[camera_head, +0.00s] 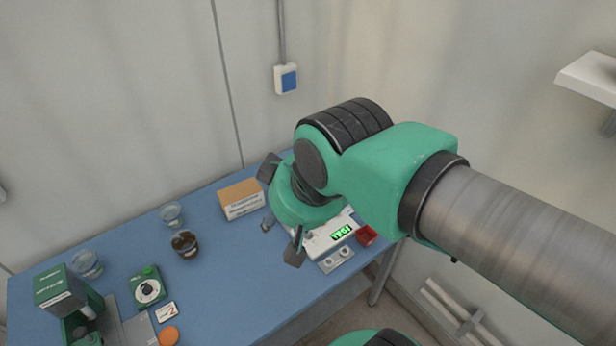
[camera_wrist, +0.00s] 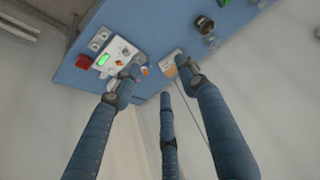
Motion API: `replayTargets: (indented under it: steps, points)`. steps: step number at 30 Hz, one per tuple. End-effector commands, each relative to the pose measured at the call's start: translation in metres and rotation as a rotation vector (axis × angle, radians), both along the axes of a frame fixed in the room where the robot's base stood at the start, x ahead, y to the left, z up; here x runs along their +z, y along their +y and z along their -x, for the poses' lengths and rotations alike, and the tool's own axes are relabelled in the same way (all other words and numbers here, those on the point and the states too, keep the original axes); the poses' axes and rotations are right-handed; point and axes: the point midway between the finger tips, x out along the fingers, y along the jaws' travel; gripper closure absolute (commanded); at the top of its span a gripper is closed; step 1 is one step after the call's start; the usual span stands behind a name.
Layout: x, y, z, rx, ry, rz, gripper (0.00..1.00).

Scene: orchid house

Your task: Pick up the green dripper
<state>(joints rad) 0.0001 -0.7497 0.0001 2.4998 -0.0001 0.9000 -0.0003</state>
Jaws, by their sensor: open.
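I cannot pick out a green dripper for certain in either view; my arm hides part of the table in the head view. My gripper (camera_head: 281,212) is open and empty above the back right of the blue table (camera_head: 225,270). In the wrist view its fingers (camera_wrist: 160,82) are spread, with the table beyond them. The green things I see are a boxy green device (camera_head: 62,287) at the lower left and a small green unit with a white dial (camera_head: 148,289) beside it, both well left of my gripper.
Near my gripper are a white scale (camera_head: 322,240) with a lit green display, a red tray (camera_head: 366,236) and a cardboard box (camera_head: 241,200). Further left are a brown jar (camera_head: 185,244), glass bowls (camera_head: 87,263) and an orange disc (camera_head: 169,335). Walls stand behind the table.

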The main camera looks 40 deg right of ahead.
Motion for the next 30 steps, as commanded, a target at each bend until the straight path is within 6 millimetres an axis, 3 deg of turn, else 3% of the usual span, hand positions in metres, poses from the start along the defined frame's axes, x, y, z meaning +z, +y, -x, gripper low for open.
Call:
replayTargets:
  steps: [5,11,22,30]
  points:
    - [0.002,-0.003,-0.006,0.001,0.008,0.005,0.57]
    - [0.007,-0.013,-0.03,0.003,0.041,0.021,0.57]
    - [0.009,-0.056,-0.11,0.023,0.14,0.063,0.57]
    - [-0.008,-0.099,-0.169,0.042,0.218,0.082,0.57]
